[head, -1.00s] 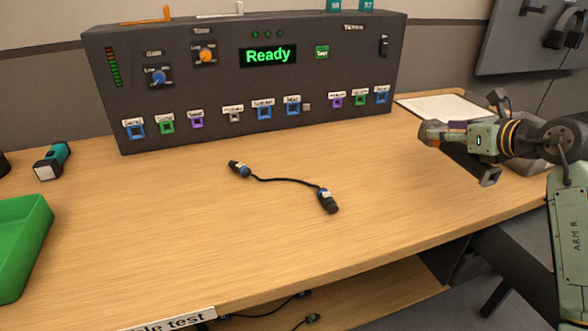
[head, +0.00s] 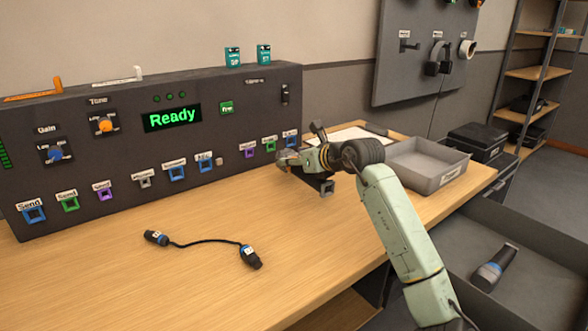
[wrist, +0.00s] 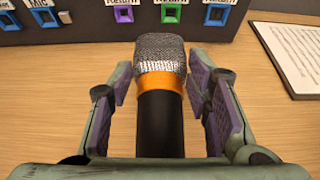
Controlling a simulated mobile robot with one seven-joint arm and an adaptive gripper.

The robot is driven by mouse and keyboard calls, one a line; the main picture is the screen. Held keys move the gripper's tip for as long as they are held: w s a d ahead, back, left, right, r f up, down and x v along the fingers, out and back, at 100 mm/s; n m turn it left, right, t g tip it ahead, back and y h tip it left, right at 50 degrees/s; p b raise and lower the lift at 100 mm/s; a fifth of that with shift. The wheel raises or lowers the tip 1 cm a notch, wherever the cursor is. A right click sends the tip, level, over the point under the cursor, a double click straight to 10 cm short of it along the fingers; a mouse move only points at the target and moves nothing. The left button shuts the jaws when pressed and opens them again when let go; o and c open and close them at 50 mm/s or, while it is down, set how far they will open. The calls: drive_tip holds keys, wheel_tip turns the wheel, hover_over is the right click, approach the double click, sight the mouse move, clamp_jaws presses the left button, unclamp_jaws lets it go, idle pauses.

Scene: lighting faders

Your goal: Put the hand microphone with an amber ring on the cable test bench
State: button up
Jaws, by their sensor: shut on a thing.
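The hand microphone with an amber ring (wrist: 160,88) shows in the wrist view, with a silver mesh head and a black body. My gripper (wrist: 158,92) is shut on it, with one purple-padded finger on each side. The head of the microphone points toward the panel sockets. In the head view my gripper (head: 290,160) is over the right part of the wooden cable test bench (head: 110,290), close in front of the panel's right end. The microphone is mostly hidden there, and I cannot tell its height above the wood.
A dark panel (head: 70,125) reading "Ready" stands along the bench's back. A short black cable (head: 205,241) lies in the middle. A grey tray (head: 428,170) and a paper sheet (head: 350,134) are at the right. A blue-ringed microphone (head: 494,268) lies in a grey container lower right.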

sight(295, 170)
drive_tip(key=f, duration=0.2)
drive_tip(key=f+p, duration=0.1)
drive_tip(key=shift+w+a+f, duration=0.15)
drive_tip(key=shift+a, duration=0.1)
drive_tip(key=shift+f, duration=0.1)
drive_tip(key=shift+f+b, duration=0.3)
drive_tip(key=shift+b, duration=0.1)
drive_tip(key=o, duration=1.4)
drive_tip(key=shift+r, duration=0.25)
drive_tip(key=shift+d+r, duration=0.1)
drive_tip(key=b+v, duration=0.1)
drive_tip(key=v, duration=1.1)
drive_tip(key=shift+b, duration=0.35)
